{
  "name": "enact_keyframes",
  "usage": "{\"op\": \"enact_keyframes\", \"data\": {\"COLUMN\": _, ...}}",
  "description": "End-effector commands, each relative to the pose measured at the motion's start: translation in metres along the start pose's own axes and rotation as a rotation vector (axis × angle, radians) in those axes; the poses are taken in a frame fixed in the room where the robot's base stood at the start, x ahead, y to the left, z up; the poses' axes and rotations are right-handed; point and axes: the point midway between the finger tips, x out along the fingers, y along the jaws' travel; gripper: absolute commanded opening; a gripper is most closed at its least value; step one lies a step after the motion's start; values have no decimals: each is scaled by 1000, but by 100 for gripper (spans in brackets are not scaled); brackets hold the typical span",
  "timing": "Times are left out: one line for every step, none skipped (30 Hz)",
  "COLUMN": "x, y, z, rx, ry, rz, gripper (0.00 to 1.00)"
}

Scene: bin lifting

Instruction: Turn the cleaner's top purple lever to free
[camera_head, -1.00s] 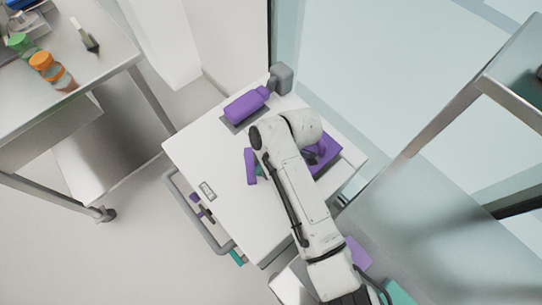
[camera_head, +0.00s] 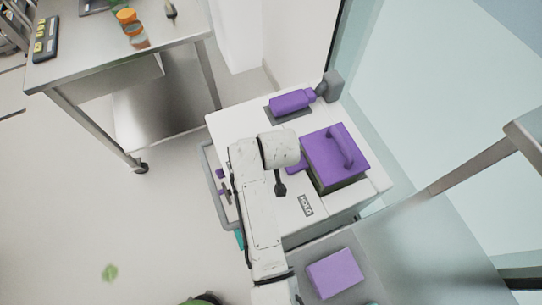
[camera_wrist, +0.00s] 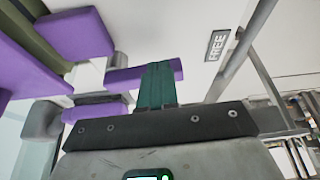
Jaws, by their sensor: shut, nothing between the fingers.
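The cleaner (camera_head: 225,122) is a white cabinet. In the head view its top purple lever (camera_head: 297,167) shows only as a short piece between my arm and a purple box. In the wrist view the lever (camera_wrist: 120,78) is a purple bar passing behind my gripper (camera_wrist: 162,66). The green fingers are together and empty, and overlap the lever; I cannot tell whether they touch it. The FREE label (camera_wrist: 217,45) is right of the fingers in the wrist view. The HOLD label (camera_head: 305,205) is near the cabinet's front edge. My arm hides my fingers in the head view.
A steel table (camera_head: 95,62) stands at left. A steel surface with a lilac block (camera_head: 335,273) lies at front right. A glass panel rises behind.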

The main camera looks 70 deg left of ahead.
Motion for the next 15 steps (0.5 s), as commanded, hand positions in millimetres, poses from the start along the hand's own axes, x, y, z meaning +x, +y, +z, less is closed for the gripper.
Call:
{"op": "enact_keyframes", "data": {"x": 1, "y": -1, "z": -1, "rx": -3, "ry": -2, "rz": -2, "gripper": 0}}
{"op": "enact_keyframes", "data": {"x": 2, "y": -2, "z": -2, "rx": -4, "ry": -2, "rz": -2, "gripper": 0}}
{"op": "enact_keyframes", "data": {"x": 2, "y": -2, "z": -3, "rx": -4, "ry": -3, "rz": -3, "gripper": 0}}
{"op": "enact_keyframes", "data": {"x": 3, "y": -2, "z": -4, "rx": -4, "ry": -3, "rz": -3, "gripper": 0}}
{"op": "enact_keyframes", "data": {"x": 3, "y": -3, "z": -4, "rx": -5, "ry": -3, "rz": -3, "gripper": 0}}
{"op": "enact_keyframes", "data": {"x": 3, "y": -3, "z": -5, "rx": -5, "ry": -3, "rz": -3, "gripper": 0}}
{"op": "enact_keyframes", "data": {"x": 3, "y": -3, "z": -5, "rx": -5, "ry": -3, "rz": -3, "gripper": 0}}
{"op": "enact_keyframes", "data": {"x": 3, "y": -3, "z": -6, "rx": -5, "ry": -2, "rz": -3, "gripper": 0}}
{"op": "enact_keyframes", "data": {"x": 4, "y": -4, "z": -6, "rx": -5, "ry": -2, "rz": -3, "gripper": 0}}
{"op": "enact_keyframes", "data": {"x": 4, "y": -4, "z": -7, "rx": -6, "ry": -1, "rz": -3, "gripper": 0}}
{"op": "enact_keyframes", "data": {"x": 4, "y": -4, "z": -7, "rx": -6, "ry": -1, "rz": -3, "gripper": 0}}
{"op": "enact_keyframes", "data": {"x": 4, "y": -4, "z": -8, "rx": -6, "ry": 0, "rz": -3, "gripper": 0}}
{"op": "enact_keyframes", "data": {"x": 4, "y": -4, "z": -8, "rx": -7, "ry": 0, "rz": -3, "gripper": 0}}
{"op": "enact_keyframes", "data": {"x": 4, "y": -4, "z": -8, "rx": -7, "ry": 1, "rz": -3, "gripper": 0}}
{"op": "enact_keyframes", "data": {"x": 4, "y": -4, "z": -9, "rx": -7, "ry": 1, "rz": -3, "gripper": 0}}
